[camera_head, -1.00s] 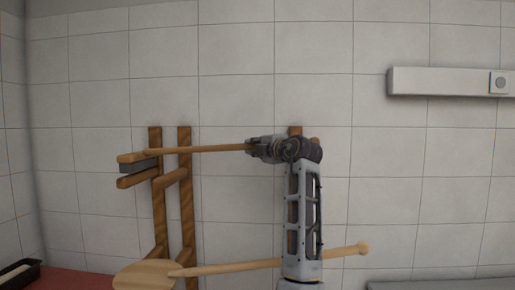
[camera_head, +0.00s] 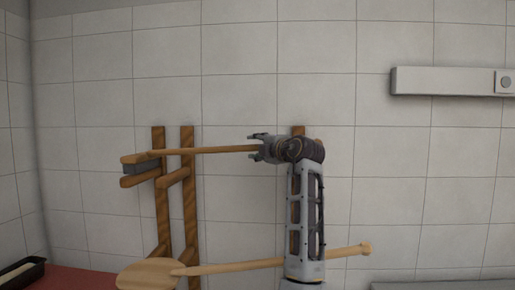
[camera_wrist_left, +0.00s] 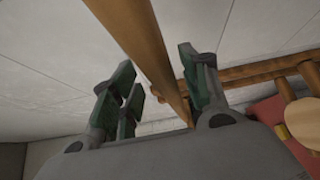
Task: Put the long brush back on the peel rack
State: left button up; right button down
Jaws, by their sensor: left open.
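The long brush (camera_head: 200,151) lies level across the upper arms of the wooden peel rack (camera_head: 189,215). Its wooden head with grey bristles (camera_head: 142,168) is at the left end, just above a rack arm. My left gripper (camera_head: 252,147) is open at the handle's right part. In the left wrist view the handle (camera_wrist_left: 142,40) passes between the spread fingers (camera_wrist_left: 160,95), with gaps to both. The handle's right end is hidden behind my gripper and wrist. My right gripper is not in view.
A white tiled wall stands close behind. A white wall unit (camera_head: 445,81) is at upper right. A dark tray (camera_head: 22,272) sits on a red surface (camera_head: 75,280) at lower left.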

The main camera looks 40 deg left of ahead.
pick_arm(q)
jog(key=v, duration=1.2)
dwell(0.5)
dwell(0.6)
